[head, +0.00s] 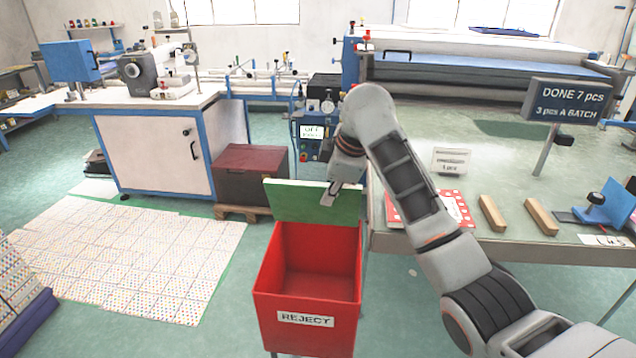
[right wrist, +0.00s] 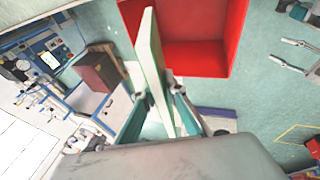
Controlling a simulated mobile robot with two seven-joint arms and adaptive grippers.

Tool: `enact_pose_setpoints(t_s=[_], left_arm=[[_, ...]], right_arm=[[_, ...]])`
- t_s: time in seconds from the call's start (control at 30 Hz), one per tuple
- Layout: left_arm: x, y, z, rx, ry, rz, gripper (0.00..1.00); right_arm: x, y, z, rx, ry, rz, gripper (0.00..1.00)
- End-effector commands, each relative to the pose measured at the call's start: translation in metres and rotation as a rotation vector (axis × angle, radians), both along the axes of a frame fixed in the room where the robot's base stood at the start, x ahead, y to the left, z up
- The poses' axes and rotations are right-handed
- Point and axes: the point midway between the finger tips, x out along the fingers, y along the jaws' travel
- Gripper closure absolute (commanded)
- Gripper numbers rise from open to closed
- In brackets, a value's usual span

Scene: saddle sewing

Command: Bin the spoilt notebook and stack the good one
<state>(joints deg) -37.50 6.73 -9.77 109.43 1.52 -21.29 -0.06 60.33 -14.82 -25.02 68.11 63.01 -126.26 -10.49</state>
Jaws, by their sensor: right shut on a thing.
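My right gripper (head: 332,193) is shut on a green notebook (head: 305,203), holding it upright above the back of the red reject bin (head: 262,312). In the right wrist view, the notebook (right wrist: 151,52) shows nearly edge-on between the fingers (right wrist: 161,95), with the bin (right wrist: 205,58) beyond it. The visible inside of the bin looks empty. A red, patterned notebook (head: 457,207) lies on the table, partly hidden behind my right arm. I cannot make out any damage on the green one. My left gripper is not in view.
A dark red box (head: 252,175) stands behind the bin. Patterned sheets (head: 130,260) cover the floor at left.

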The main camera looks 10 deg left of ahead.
Motion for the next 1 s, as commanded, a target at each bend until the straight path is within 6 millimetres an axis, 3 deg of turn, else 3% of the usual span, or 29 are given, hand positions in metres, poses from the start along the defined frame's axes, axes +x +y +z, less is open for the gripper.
enact_pose_setpoints(t_s=[0.53, 1.0], left_arm=[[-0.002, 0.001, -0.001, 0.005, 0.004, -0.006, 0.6], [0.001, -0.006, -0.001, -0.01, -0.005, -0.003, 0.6]], right_arm=[[-0.001, 0.001, 0.003, 0.007, -0.005, 0.001, 1.0], [-0.001, 0.001, -0.042, 0.005, -0.001, 0.002, 1.0]])
